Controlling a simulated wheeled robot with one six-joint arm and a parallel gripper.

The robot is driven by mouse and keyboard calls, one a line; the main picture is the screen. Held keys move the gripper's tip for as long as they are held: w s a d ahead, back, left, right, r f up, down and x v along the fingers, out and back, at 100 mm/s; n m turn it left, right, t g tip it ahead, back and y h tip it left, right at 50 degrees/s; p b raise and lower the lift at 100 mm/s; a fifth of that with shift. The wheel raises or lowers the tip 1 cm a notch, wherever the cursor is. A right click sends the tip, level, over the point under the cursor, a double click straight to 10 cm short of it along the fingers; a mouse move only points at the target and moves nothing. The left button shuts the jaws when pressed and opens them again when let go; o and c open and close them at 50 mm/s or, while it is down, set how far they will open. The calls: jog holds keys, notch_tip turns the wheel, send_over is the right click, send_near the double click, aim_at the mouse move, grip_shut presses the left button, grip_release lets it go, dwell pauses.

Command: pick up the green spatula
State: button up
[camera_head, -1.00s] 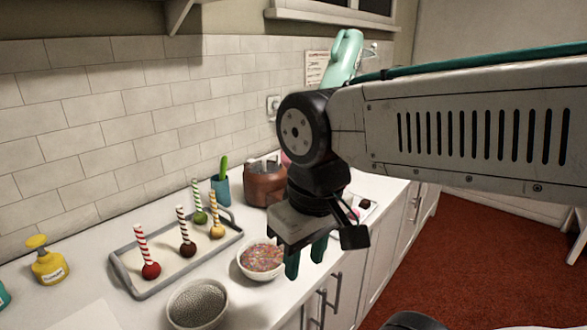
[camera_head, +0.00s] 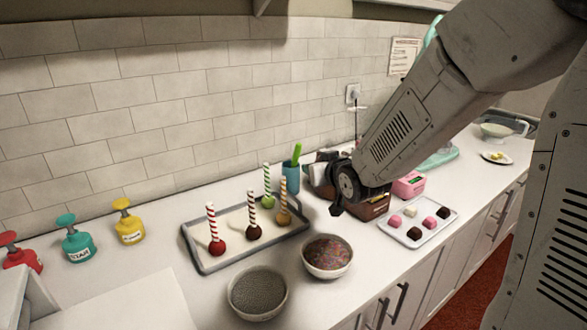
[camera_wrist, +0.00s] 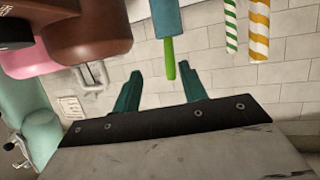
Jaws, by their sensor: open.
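The green spatula (camera_head: 297,153) stands in a blue-teal cup (camera_head: 291,177) behind the right end of the cake-pop tray, its green end sticking up. In the wrist view, which is upside down, the spatula (camera_wrist: 169,60) hangs below the cup (camera_wrist: 165,18) in the picture. My gripper (camera_wrist: 158,80) is open and empty there, its two teal fingers apart. The spatula's end lies between the finger lines, near the right finger, apparently beyond the tips. In the head view my wrist is right of the cup; the fingertips are hard to make out.
A grey tray (camera_head: 203,268) with several cake pops lies left. Two bowls, one of sprinkles (camera_head: 327,257) and one dark grey (camera_head: 257,292), stand in front. A brown pot (camera_wrist: 88,35) is close beside my gripper. A sweets tray (camera_head: 397,230) lies right.

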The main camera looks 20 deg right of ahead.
aim_at(296, 164)
jog(key=w+t, duration=0.1)
jog(key=w, duration=0.3)
jog(key=w+a+f+t+y, duration=0.1)
jog(key=w, duration=0.2)
jog(key=w+a+f+t, duration=0.1)
jog(key=w, duration=0.3)
jog(key=shift+w+a+n+t+y, duration=0.1)
jog(key=shift+w+n+t+y, duration=0.2)
jog(key=shift+w+t+y, duration=0.1)
jog(key=shift+s, duration=0.1)
grip_shut()
